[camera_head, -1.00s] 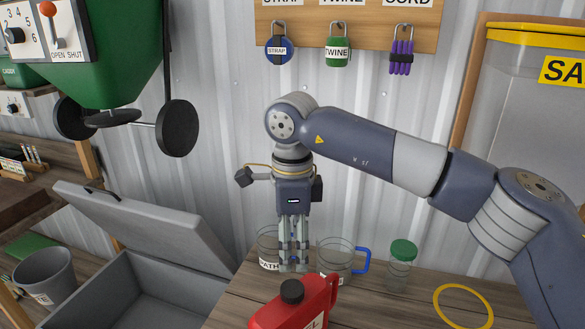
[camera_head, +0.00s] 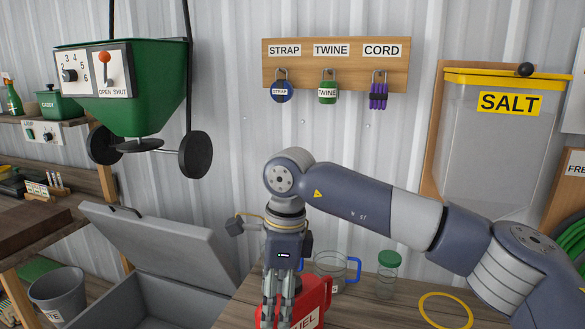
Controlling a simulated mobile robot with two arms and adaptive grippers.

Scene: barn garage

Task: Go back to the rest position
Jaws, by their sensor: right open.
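My right arm comes in from the right, and its gripper (camera_head: 279,312) points down in the lower middle of the head view. The fingers hang in front of the red fuel can (camera_head: 310,298) and hide part of it. The gripper is open, and I see nothing held in it. Whether the fingertips touch the can I cannot tell, as they run to the bottom of the picture. My left gripper is not in view.
On the wooden bench stand a clear cup with a blue handle (camera_head: 329,268), a green-lidded jar (camera_head: 388,274) and a yellow ring (camera_head: 445,311). An open grey chest (camera_head: 160,250) is at left, with a grey bucket (camera_head: 57,292). A green hopper (camera_head: 130,90) hangs above; a salt bin (camera_head: 490,145) is at right.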

